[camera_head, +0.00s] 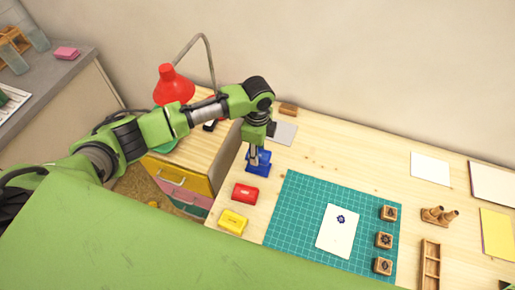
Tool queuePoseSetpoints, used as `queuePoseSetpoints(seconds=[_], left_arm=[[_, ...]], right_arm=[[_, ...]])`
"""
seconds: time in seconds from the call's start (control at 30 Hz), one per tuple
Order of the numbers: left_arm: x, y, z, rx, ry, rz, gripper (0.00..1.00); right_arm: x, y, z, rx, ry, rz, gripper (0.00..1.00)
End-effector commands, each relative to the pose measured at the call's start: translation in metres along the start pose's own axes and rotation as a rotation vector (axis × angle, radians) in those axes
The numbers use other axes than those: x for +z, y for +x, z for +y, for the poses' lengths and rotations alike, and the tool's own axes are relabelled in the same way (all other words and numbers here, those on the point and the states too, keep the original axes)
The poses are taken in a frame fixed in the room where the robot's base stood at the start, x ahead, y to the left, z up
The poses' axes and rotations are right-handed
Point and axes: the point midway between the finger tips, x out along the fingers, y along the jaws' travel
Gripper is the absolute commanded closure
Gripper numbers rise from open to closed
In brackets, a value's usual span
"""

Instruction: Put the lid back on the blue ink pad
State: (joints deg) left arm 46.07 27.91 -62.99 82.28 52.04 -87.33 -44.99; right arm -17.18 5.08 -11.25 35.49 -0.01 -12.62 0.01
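The blue ink pad (257,168) sits near the left edge of the wooden table, behind the red pad. A blue upright part (265,155) shows at its back right; I cannot tell whether this is its lid or part of the pad. My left gripper (254,156) points down over the blue ink pad, at or very close to it. Its fingertips are small and partly lost against the blue, so I cannot tell whether they are open or hold anything. My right gripper is not in view.
A red pad (245,194) and a yellow pad (233,221) stand in front. A green cutting mat (300,200) bears a stamped white card (336,232) and several wooden stamps (384,240). A grey plate (284,133) lies behind. A red lamp (174,86) stands left on drawers.

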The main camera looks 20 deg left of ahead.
Motion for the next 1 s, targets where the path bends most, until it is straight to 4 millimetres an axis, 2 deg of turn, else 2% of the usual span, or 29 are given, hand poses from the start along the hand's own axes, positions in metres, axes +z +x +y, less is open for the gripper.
queuePoseSetpoints(seconds=[0.1,0.4,0.63,1.0], left_arm=[[0.0,0.016,0.001,0.004,0.0,-0.001,0.76],[0.0,0.042,0.001,0.002,0.0,-0.001,0.76],[0.0,0.049,0.001,0.002,0.0,0.0,0.76],[0.0,0.05,0.001,0.002,0.0,-0.001,0.76]], right_arm=[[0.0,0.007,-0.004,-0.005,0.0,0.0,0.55],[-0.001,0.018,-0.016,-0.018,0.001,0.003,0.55],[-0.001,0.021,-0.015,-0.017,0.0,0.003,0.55],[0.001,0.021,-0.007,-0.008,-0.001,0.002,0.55]])
